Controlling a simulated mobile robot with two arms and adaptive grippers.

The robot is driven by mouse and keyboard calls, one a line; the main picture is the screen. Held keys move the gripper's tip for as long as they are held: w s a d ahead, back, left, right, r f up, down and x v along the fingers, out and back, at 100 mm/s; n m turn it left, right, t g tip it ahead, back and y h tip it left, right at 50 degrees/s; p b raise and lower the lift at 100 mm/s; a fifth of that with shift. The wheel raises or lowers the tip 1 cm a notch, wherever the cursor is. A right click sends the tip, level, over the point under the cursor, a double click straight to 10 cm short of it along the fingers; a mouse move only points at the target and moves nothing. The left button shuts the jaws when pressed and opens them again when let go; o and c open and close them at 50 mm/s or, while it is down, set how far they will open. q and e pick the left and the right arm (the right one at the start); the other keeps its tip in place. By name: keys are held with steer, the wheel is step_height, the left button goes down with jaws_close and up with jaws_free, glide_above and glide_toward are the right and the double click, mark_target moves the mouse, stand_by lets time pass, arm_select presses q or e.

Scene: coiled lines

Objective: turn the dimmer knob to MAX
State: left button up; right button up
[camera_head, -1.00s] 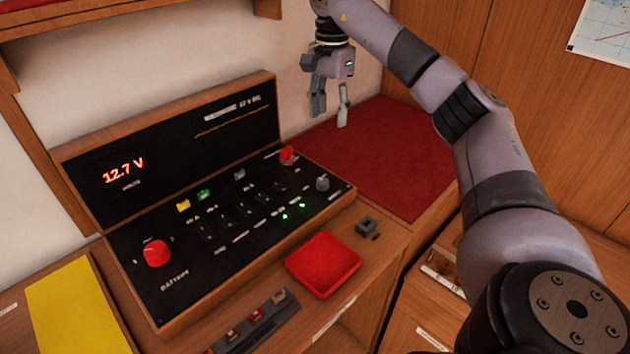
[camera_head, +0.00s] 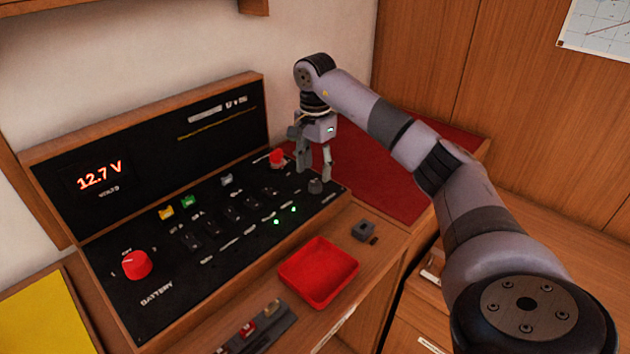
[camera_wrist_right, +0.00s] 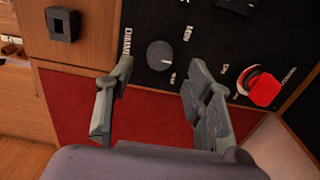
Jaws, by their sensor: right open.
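The dimmer knob (camera_head: 315,186) is a small round grey knob at the right end of the black panel (camera_head: 200,262). In the right wrist view the knob (camera_wrist_right: 160,55) has a pale pointer mark, with "DIMMER" lettering on one side and labels "MIN" and "MAX" around it. My right gripper (camera_head: 314,176) points down just above and behind the knob, fingers apart. In the right wrist view the open fingers (camera_wrist_right: 155,95) stand on either side of the knob's line, and nothing is between them. My left gripper does not show.
A red knob (camera_head: 277,158) stands close to the left of my right gripper. A red battery knob (camera_head: 136,264), several switches and a 12.7 V display (camera_head: 100,175) are further left. A red tray (camera_head: 319,272) and a small grey block (camera_head: 363,230) lie in front.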

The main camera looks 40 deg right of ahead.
mark_target(315, 183)
steer(key=shift+f, duration=2.1)
steer(key=shift+c, duration=0.3)
jaws_close()
